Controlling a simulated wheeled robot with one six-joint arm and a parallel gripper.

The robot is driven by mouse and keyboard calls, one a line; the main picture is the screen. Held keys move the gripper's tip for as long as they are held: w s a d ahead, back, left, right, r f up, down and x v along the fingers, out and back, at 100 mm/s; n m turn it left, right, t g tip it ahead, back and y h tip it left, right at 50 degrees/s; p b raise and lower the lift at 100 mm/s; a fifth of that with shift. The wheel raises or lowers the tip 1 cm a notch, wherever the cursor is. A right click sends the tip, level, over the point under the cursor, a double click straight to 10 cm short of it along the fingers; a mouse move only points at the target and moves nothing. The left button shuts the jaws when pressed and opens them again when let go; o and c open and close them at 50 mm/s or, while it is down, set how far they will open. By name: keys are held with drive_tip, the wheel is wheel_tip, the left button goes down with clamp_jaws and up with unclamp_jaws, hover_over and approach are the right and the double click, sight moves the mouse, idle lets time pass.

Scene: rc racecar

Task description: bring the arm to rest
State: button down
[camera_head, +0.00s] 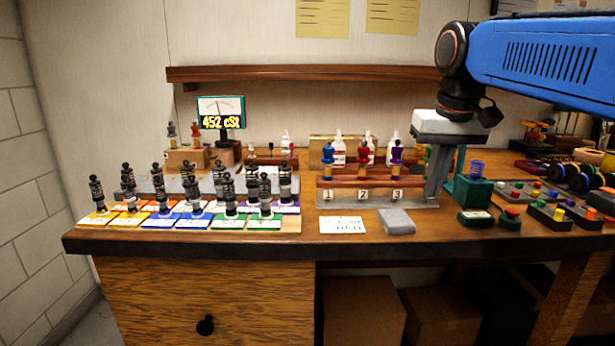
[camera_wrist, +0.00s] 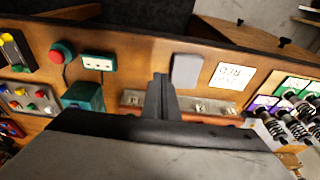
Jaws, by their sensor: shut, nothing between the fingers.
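My gripper (camera_head: 437,172) hangs from my blue arm, pointing down over the right end of the numbered rack (camera_head: 340,204). Its fingers are shut together and hold nothing. In the wrist view the shut fingers (camera_wrist: 161,85) stick out in front of the numbered rack (camera_wrist: 210,107). I cannot tell whether the fingertips touch the rack. The rack carries a blue (camera_head: 328,155), a red (camera_head: 363,157) and a purple (camera_head: 396,155) shock at places 1, 2 and 3.
Left of the rack stand several dark shocks on coloured cards (camera_head: 190,220). A readout (camera_head: 221,112) shows 452 cSt. A grey block (camera_head: 397,222) and a white card (camera_head: 342,225) lie in front. A shelf (camera_head: 300,73) runs behind.

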drive_tip(key=s+d+f+t, duration=0.1)
drive_tip(key=s+f, duration=0.9)
drive_tip(key=f, duration=0.2)
drive_tip(key=s+d+f+t, duration=0.1)
drive_tip(key=s+d+f, duration=0.1)
drive_tip(key=s+f, duration=0.7)
wheel_tip(320, 180, down, 4)
drive_tip(key=shift+s+d+f, duration=0.2)
drive_tip(key=shift+s+d, duration=0.1)
drive_tip(key=shift+s, duration=0.05)
